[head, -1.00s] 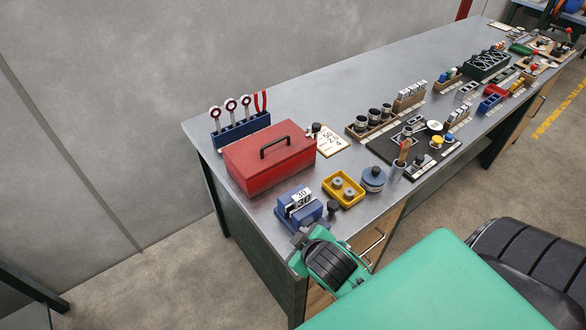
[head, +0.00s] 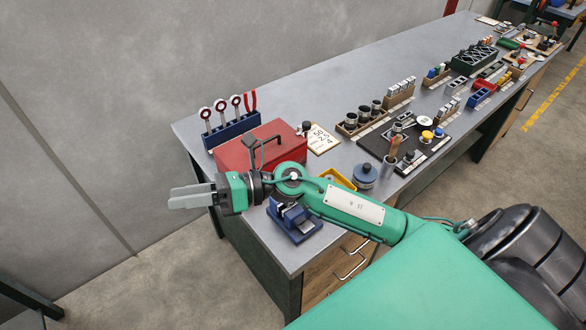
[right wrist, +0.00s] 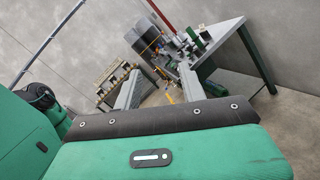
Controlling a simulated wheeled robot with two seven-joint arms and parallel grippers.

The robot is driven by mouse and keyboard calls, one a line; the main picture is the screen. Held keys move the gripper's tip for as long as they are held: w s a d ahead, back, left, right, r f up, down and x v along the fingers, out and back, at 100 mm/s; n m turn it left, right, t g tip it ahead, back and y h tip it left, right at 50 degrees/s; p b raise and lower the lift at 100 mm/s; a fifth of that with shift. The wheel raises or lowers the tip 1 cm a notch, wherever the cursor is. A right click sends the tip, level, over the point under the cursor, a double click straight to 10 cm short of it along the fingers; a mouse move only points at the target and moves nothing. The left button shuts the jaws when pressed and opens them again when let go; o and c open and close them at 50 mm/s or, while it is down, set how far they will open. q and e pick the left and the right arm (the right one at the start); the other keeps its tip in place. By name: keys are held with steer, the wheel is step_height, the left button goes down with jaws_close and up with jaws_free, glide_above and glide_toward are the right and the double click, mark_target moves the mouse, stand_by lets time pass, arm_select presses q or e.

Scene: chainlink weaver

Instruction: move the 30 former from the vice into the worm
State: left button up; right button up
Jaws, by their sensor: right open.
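The blue vice (head: 297,224) stands at the near left corner of the bench, partly behind my right arm. The 30 former is not visible now; my arm covers the top of the vice where it showed earlier. My right gripper (head: 188,195) is out past the bench's left edge, left of the red toolbox, pointing left, open and empty. In the right wrist view its fingers (right wrist: 160,88) stand apart with nothing between them. I cannot tell which bench item is the worm. My left gripper is not in view.
The red toolbox (head: 240,150) sits just behind my right forearm. A blue rack (head: 230,131) stands behind. A black mat (head: 372,143) holds several parts. The bench's back middle is bare.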

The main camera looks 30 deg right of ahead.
steer(key=d+f+n+g+h, duration=0.5)
steer(key=d+f+n+h, duration=0.1)
steer(key=f+n+h, duration=0.25)
steer(key=w+d+f+h, duration=0.1)
steer(key=d+h, duration=0.2)
steer(key=d, duration=0.3)
steer(key=w+d+n+h, duration=0.1)
steer(key=d+h, duration=0.3)
steer(key=d, duration=0.2)
steer(key=w+d+f+n+h, duration=0.1)
steer(key=d+h, duration=0.2)
steer(key=d, duration=0.4)
steer(key=shift+d+f+g, duration=0.1)
steer(key=shift+f+g, duration=0.2)
steer(key=shift+g, duration=0.1)
step_height(320, 180, down, 8)
steer(key=b, duration=0.5)
steer(key=shift+f+b, duration=0.65)
steer(key=shift+b, duration=0.1)
steer(key=shift+c, duration=0.2)
